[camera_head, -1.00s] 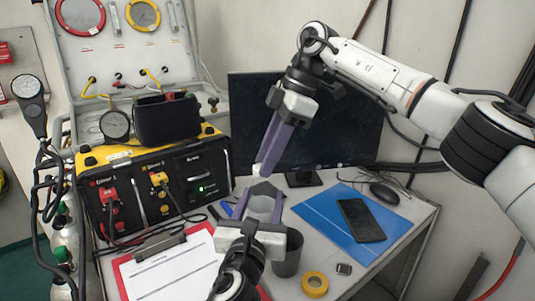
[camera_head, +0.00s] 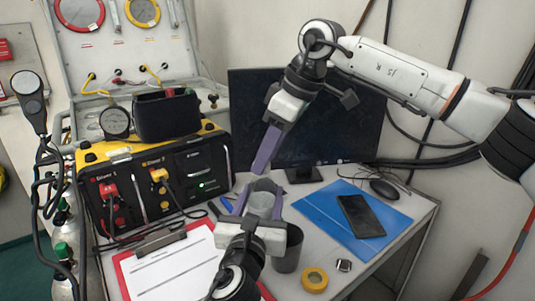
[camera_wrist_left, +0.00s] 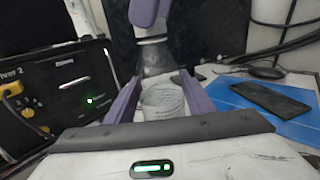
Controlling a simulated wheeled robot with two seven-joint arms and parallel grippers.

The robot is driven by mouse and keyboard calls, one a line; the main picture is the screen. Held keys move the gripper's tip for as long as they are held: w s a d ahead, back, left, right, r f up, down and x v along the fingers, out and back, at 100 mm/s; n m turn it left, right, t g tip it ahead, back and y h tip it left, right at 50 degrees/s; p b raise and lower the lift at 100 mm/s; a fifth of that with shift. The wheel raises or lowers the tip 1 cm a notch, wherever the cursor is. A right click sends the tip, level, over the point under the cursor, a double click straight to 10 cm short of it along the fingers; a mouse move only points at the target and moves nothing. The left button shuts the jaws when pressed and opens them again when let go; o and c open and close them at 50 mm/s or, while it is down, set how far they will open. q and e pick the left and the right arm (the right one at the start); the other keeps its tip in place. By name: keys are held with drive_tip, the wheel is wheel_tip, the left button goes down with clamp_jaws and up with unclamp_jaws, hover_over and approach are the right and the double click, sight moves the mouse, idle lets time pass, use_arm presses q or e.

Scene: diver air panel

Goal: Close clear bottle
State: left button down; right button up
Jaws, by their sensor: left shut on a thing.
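My left gripper (camera_head: 262,208) is shut on the clear bottle (camera_head: 262,202), with a purple finger on either side of it. The bottle stands upright and also shows between the fingers in the left wrist view (camera_wrist_left: 163,101). My right gripper (camera_head: 262,168) points down from above, its purple fingertips just over the bottle and apart from it. In the left wrist view, its fingertips (camera_wrist_left: 148,14) show at the top edge with a small pale piece below them, which may be a cap. Whether its jaws hold that piece is unclear.
A dark cup (camera_head: 289,250) and a yellow tape roll (camera_head: 314,280) stand right of my left gripper. A red clipboard (camera_head: 120,262) lies left. Behind are the black air panel (camera_head: 205,165) and monitor (camera_head: 345,125). A phone (camera_head: 361,216) lies on a blue folder (camera_head: 322,220).

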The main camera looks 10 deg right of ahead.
drive_tip(key=shift+o, duration=0.5)
drive_tip(key=shift+r, duration=2.25)
drive_tip(key=shift+o, duration=0.4)
drive_tip(key=o, duration=0.5)
drive_tip(key=v, duration=1.2)
